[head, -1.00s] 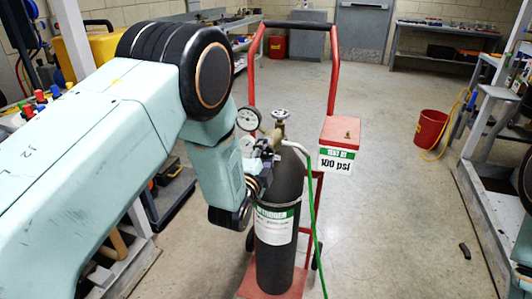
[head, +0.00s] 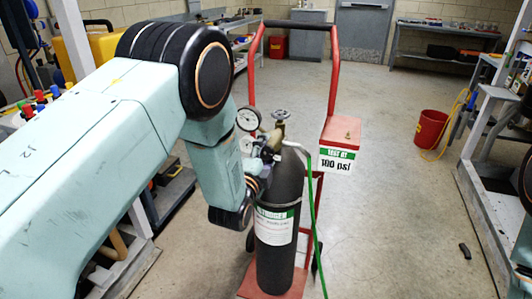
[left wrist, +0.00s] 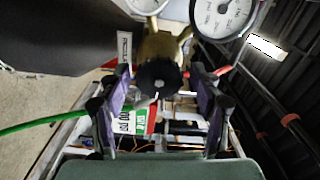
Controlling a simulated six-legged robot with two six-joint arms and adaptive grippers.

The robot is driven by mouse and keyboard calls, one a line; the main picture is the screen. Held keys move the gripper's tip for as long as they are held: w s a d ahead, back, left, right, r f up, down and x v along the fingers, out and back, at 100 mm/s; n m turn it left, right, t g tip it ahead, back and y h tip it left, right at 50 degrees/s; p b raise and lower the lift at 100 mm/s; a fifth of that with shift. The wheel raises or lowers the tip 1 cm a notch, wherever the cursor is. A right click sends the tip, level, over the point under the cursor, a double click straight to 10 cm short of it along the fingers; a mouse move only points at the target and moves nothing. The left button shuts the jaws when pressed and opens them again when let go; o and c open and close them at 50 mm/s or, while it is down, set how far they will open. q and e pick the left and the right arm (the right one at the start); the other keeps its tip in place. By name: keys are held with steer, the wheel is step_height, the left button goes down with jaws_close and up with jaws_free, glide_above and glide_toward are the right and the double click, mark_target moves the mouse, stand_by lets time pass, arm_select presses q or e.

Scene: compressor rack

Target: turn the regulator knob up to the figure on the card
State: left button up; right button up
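The regulator's round black knob (left wrist: 158,76) faces the left wrist camera, with the brass regulator body (left wrist: 163,45) behind it. My left gripper (left wrist: 160,72) is open, its purple-padded fingers on either side of the knob with a visible gap on both sides. In the head view my left gripper (head: 264,163) is at the regulator, and the knob is hard to make out there. Two white gauges (head: 248,119) (head: 246,145) sit by the regulator; their needles are too small to read. The card (head: 336,161) reads "TEST AT 100 psi". My right gripper is not in view.
The dark gas cylinder (head: 276,225) stands on a red hand cart (head: 334,75), with a valve handwheel (head: 281,114) on top. A green hose (head: 314,215) hangs down its right side. A red bucket (head: 431,128) stands farther right. The floor between is mostly clear.

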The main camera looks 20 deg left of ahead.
arm_select(q)
steer(key=shift+s, duration=0.15)
steer(key=s, duration=1.1)
steer(key=shift+s+a, duration=0.2)
steer(key=shift+s, duration=0.2)
steer(key=s+a+f+n+g, duration=0.1)
steer(key=s+f+n+g, duration=0.35)
steer(key=f, duration=0.35)
steer(key=s+a+f+n+g, duration=0.1)
steer(key=s+f+n+g, duration=0.3)
steer(key=s+f+n, duration=0.3)
steer(key=s+f+n+g, duration=0.2)
steer(key=s+f+g, duration=0.2)
steer(key=s, duration=0.8)
steer(key=s+a+f+n+g, duration=0.1)
steer(key=s+f+n+g, duration=0.2)
steer(key=s, duration=0.9)
step_height(320, 180, down, 3)
steer(key=shift+a+r+g+y, duration=0.2)
steer(key=shift+a+g+y, duration=0.1)
steer(key=shift+g, duration=0.95)
